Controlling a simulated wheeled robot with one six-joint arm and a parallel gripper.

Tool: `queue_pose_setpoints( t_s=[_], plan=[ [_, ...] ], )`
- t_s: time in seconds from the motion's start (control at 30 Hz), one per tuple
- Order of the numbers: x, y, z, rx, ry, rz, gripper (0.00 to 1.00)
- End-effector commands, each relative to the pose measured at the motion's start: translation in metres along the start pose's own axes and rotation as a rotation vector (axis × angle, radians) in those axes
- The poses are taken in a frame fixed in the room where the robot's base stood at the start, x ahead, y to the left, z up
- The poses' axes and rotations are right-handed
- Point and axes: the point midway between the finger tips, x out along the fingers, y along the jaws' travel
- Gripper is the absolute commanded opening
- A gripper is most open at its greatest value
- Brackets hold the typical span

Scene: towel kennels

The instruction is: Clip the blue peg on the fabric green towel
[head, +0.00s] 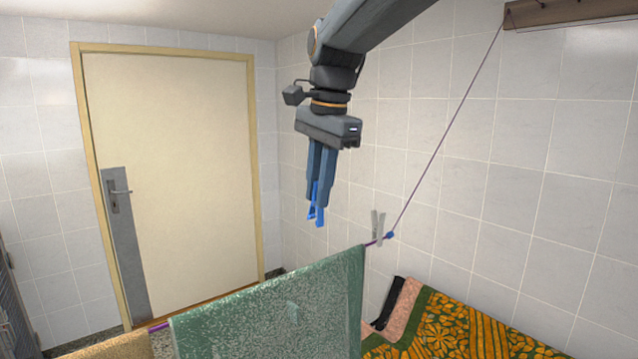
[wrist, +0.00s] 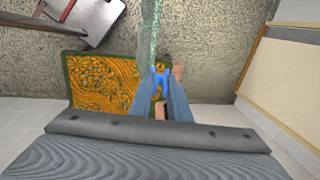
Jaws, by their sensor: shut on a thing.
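My gripper (head: 319,188) points down in the head view, above the line and the green towel. It is shut on the blue peg (head: 318,214), which sticks out below the fingertips, open end down. The wrist view also shows the blue peg (wrist: 159,83) between the fingers. The green towel (head: 270,305) hangs folded over the purple line, below the peg, with a clear gap in the head view. In the wrist view the towel (wrist: 148,45) is a narrow strip, seen nearly edge-on from above. A small pale green shape shows on its front face, too faint to name.
A grey peg (head: 377,228) is clipped on the line right of the green towel, beside a blue knob (head: 390,235). An orange patterned towel (head: 455,325) lies below right. A tiled wall stands behind. A closed door (head: 175,170) is at the left. The air around my gripper is clear.

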Motion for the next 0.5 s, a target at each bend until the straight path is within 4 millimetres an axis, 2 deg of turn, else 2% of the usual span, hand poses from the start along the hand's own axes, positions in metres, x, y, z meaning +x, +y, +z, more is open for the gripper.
queue_pose_setpoints(
  t_s=[0.5],
  plan=[
    [0.048,0.009,-0.005,0.007,0.002,0.0,0.0]
  ],
)
